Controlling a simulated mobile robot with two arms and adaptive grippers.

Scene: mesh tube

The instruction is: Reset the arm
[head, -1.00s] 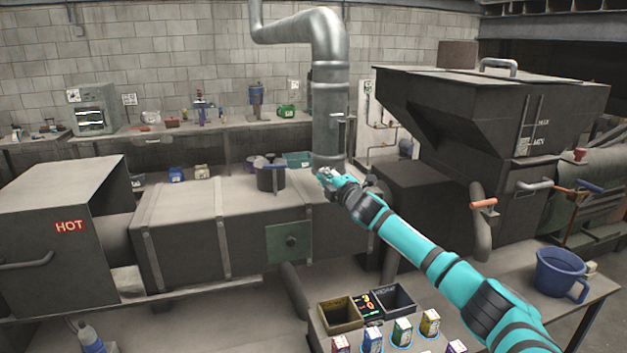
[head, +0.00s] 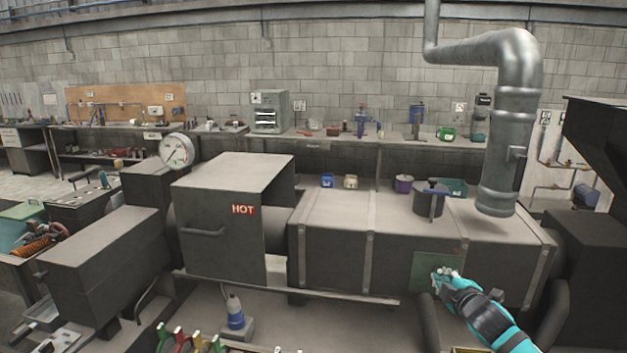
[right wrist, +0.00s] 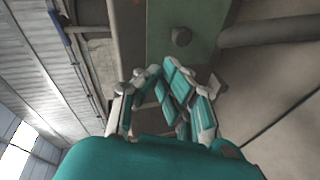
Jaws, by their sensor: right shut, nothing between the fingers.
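My right arm comes in from the lower right of the head view. Its gripper (head: 447,274) is in front of the green panel (head: 425,268) on the side of the long grey machine body (head: 335,240). The fingers are shut and hold nothing. In the right wrist view the teal and white fingers (right wrist: 160,85) are close together, with the green panel and its dark round knob (right wrist: 181,36) beyond them. I cannot tell whether the fingertips touch the panel. My left gripper is not in view.
A grey box marked HOT (head: 218,225) stands left of the machine body. A large metal pipe (head: 510,130) rises at the right. A dark pot (head: 431,198) stands on top of the machine. A blue bottle (head: 235,312) is low in front. A bench runs along the back wall.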

